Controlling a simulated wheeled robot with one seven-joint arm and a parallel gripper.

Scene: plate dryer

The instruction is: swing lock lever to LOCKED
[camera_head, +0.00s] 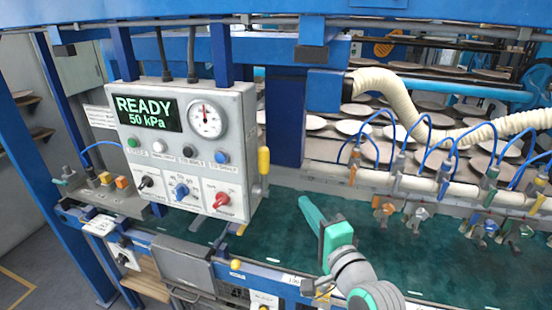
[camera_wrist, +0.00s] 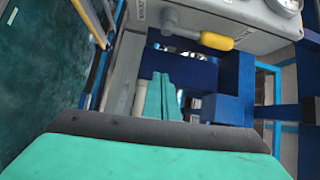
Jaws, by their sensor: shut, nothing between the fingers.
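The lock lever, with a yellow grip (camera_head: 263,160), is on the right side of the grey control box (camera_head: 243,120). Its grip points upward in the head view. In the wrist view the yellow grip (camera_wrist: 217,41) lies at the top, joined to a grey pivot and shaft on the box. My teal gripper (camera_head: 306,205) is to the right of and lower than the lever in the head view, apart from it. In the wrist view the fingers (camera_wrist: 158,97) are together and empty. I cannot read any LOCKED mark by the lever.
The box face carries a display reading READY 50 kPa, a gauge (camera_head: 207,120), buttons and knobs. A blue post (camera_head: 285,120) stands right of the lever. Hoses and valves (camera_head: 430,190) line the right. The green surface (camera_head: 400,245) around my gripper is mostly clear.

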